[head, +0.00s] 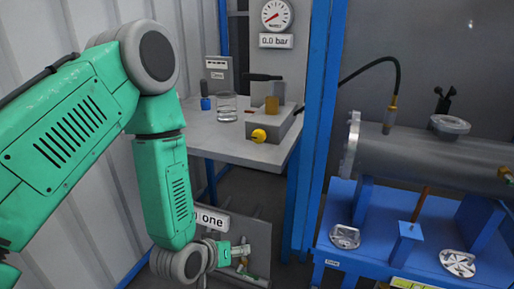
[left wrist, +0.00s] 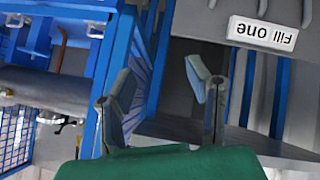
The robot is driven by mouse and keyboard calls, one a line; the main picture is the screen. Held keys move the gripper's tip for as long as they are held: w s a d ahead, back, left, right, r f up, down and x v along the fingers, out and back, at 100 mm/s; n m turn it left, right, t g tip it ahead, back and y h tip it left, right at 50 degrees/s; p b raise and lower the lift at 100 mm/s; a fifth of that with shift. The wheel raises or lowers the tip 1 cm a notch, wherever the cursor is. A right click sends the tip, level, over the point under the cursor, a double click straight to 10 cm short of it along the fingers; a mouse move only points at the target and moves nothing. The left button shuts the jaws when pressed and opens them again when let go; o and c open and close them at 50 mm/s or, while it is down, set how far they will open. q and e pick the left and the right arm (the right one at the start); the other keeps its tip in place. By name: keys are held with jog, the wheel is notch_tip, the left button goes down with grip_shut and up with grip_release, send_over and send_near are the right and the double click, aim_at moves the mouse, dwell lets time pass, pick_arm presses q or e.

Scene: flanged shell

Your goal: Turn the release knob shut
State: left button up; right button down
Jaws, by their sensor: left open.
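A yellow round knob (head: 258,136) sits on the front of a grey pump block (head: 272,125) on the table; I take it as the release knob. Its turn position is too small to read. My left arm hangs down in front of the table's left side. My left gripper (head: 238,256) is low, below the table top and well apart from the knob, near the lower panel. In the left wrist view its two fingers (left wrist: 160,98) are spread with nothing between them. The knob does not show in that view. My right gripper is out of view.
A glass beaker (head: 227,107) and a blue-based item (head: 205,102) stand on the grey table (head: 213,137). A gauge (head: 277,15) hangs above, over a "0.0 bar" label. A blue post (head: 315,120) separates the table from the flanged shell (head: 430,160). A "Fill one" sign (left wrist: 262,34) shows upside down.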

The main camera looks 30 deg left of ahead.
pick_arm(q)
jog(key=w+a+r+n+t+b, duration=0.1)
jog(key=w+a+r+n+t, duration=0.15)
jog(key=w+r, duration=0.4)
jog(key=n+t+y+b, duration=0.2)
jog(key=n+t, duration=0.1)
jog(key=t, duration=0.3)
send_near(256, 138)
jog(key=w+b, duration=0.1)
jog(key=w, duration=0.5)
jog(key=w+b, duration=0.1)
jog(key=w, duration=0.2)
jog(key=shift+w+a+r+b, duration=0.1)
jog(key=shift+a+b, duration=0.2)
jog(key=shift+w, duration=0.45)
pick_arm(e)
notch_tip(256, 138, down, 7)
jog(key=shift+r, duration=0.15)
pick_arm(q)
jog(key=c, duration=0.9)
